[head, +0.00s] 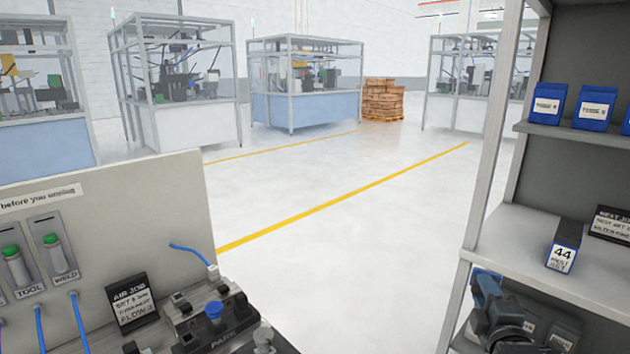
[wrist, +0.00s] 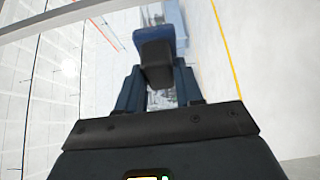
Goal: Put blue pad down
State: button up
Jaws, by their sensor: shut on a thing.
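In the wrist view my gripper (wrist: 157,84) is shut on the blue pad (wrist: 161,36). The pad shows a blue upper part and a dark grey block that sits between the two fingers. It is held in the air and touches nothing else that I can see. In the head view a dark blue and black shape at the lower right, in front of the shelf unit, looks like my gripper end. I cannot make out the pad clearly there.
The shelf unit (head: 535,235) at right holds blue packs (head: 547,104) above, a box marked 44 (head: 564,245) and a black sign (head: 611,222) on the middle shelf. A bench panel (head: 150,215) with an AIR JOB sign (head: 131,302) and fixture (head: 213,312) stands left. Floor between is clear.

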jog(key=s+a+f+n+y, duration=0.2)
jog(key=s+a+f+y, duration=0.2)
jog(key=s+a+f, duration=0.8)
jog(key=a+f, duration=0.1)
jog(key=a, duration=0.3)
jog(key=shift+s+n+t, duration=0.25)
jog(key=shift+n+t, duration=0.05)
jog(key=shift+n, duration=0.1)
